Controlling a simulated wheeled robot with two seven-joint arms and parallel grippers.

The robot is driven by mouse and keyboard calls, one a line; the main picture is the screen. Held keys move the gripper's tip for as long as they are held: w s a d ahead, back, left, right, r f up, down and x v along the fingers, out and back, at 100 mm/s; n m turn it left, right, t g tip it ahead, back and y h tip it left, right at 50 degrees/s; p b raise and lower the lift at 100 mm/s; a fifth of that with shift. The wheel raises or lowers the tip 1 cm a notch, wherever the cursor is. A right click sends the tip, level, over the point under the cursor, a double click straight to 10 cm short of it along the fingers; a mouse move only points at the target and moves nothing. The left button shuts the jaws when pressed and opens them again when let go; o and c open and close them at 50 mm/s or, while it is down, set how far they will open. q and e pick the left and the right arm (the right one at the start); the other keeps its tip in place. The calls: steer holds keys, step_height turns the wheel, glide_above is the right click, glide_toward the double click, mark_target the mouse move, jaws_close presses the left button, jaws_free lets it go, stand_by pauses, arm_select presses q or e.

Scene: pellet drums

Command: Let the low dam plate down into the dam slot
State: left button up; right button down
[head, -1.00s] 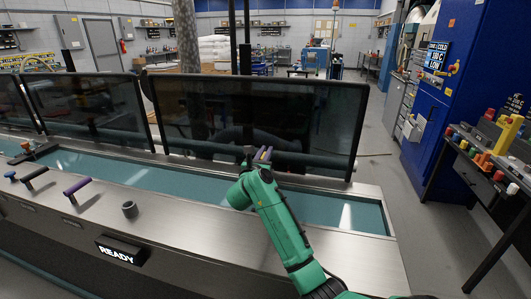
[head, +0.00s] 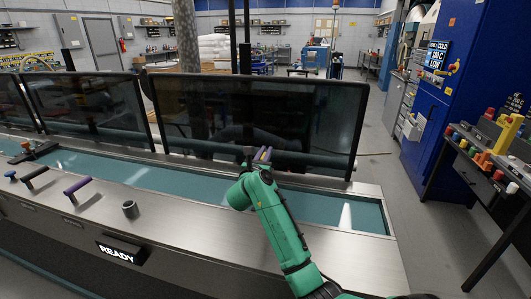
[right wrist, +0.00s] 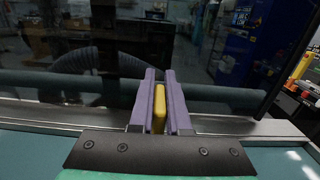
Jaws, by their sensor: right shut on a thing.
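My right gripper (head: 261,155) is over the far side of the teal water channel (head: 205,190), close to the dark window panel. In the right wrist view its two purple fingers (right wrist: 160,100) are shut on a thin, upright yellow piece (right wrist: 159,108). This may be the grip of the low dam plate; the plate's body cannot be made out in either view. I cannot pick out the dam slot; my arm and gripper cover part of the channel. My left gripper is not in view.
Dark framed panels (head: 258,110) stand along the channel's far side. A dark bracket (head: 36,152) crosses the channel at left.

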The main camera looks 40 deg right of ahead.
steer(key=shift+f+b, duration=3.3)
steer(key=shift+f, duration=1.2)
steer(key=shift+s+a+f+b, duration=0.2)
steer(key=shift+f+b, duration=0.2)
steer(key=shift+s+a+f+b, duration=0.15)
steer(key=shift+f+b, duration=0.2)
steer(key=shift+f, duration=0.1)
steer(key=shift+r+p, duration=0.4)
steer(key=shift+p, duration=0.1)
steer(key=shift+w+d+r+p, duration=0.4)
steer(key=shift+r+p, duration=0.1)
steer(key=shift+p, duration=0.15)
steer(key=shift+s+a+r+p, duration=0.1)
steer(key=shift+r+p, duration=0.5)
steer(key=shift+r, duration=0.3)
steer(key=shift+r+p, duration=2.55)
steer(key=shift+r, duration=0.2)
